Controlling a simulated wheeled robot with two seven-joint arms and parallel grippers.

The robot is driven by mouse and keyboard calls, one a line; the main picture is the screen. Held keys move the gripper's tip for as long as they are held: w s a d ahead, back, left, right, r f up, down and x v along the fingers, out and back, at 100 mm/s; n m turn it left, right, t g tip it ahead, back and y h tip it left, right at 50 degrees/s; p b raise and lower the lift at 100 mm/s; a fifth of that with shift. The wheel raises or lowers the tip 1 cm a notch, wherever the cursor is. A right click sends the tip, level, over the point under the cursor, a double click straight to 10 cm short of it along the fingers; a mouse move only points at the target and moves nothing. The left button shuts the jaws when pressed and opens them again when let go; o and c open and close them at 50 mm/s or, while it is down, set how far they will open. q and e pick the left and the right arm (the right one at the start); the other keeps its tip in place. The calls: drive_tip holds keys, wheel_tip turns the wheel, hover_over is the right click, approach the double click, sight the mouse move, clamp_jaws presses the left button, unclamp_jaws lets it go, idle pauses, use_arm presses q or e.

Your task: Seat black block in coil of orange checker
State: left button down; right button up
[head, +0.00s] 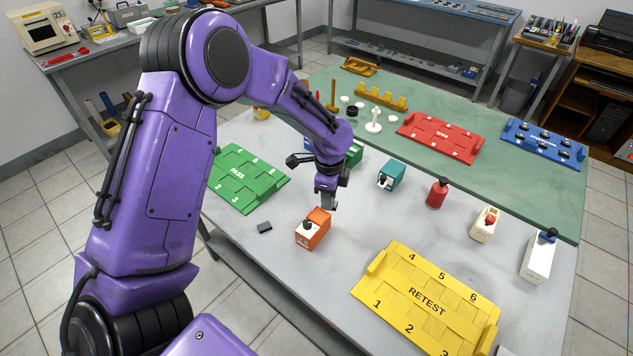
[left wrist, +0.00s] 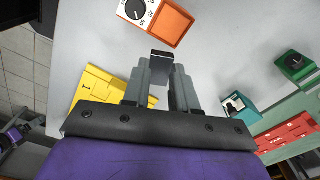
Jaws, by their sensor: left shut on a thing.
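The orange checker (head: 317,226) stands on the grey table and has a white face with a dial. It also shows at the top of the left wrist view (left wrist: 168,22). I cannot make out its coil. My left gripper (head: 328,203) is just behind and above the checker in the head view. In the left wrist view its fingers (left wrist: 161,84) are shut on a small dark block, which I take for the black block (left wrist: 161,57). The held block appears apart from the checker. Another dark flat block (head: 264,227) lies on the table left of the checker. My right gripper is not in view.
A green PASS tray (head: 246,178) is at the left and a yellow RETEST tray (head: 428,297) at the front right.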

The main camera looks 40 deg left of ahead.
use_arm(q)
drive_tip(key=a+m, duration=0.1)
drive_tip(key=m, duration=0.1)
drive_tip(key=a+f+m, duration=0.1)
drive_tip(key=a+m, duration=0.1)
drive_tip(key=shift+a+p, duration=0.1)
drive_tip(key=shift+p, duration=0.2)
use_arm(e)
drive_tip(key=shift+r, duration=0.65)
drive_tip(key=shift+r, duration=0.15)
use_arm(q)
drive_tip(key=shift+a+p, duration=0.1)
drive_tip(key=shift+p, duration=0.3)
wheel_tip(320, 180, down, 4)
drive_tip(key=shift+f+b, duration=0.15)
drive_tip(key=shift+b, duration=1.1)
drive_tip(key=shift+f+b, duration=0.3)
drive_tip(key=shift+f, duration=0.35)
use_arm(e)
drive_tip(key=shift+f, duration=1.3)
use_arm(q)
drive_tip(key=shift+f, duration=0.15)
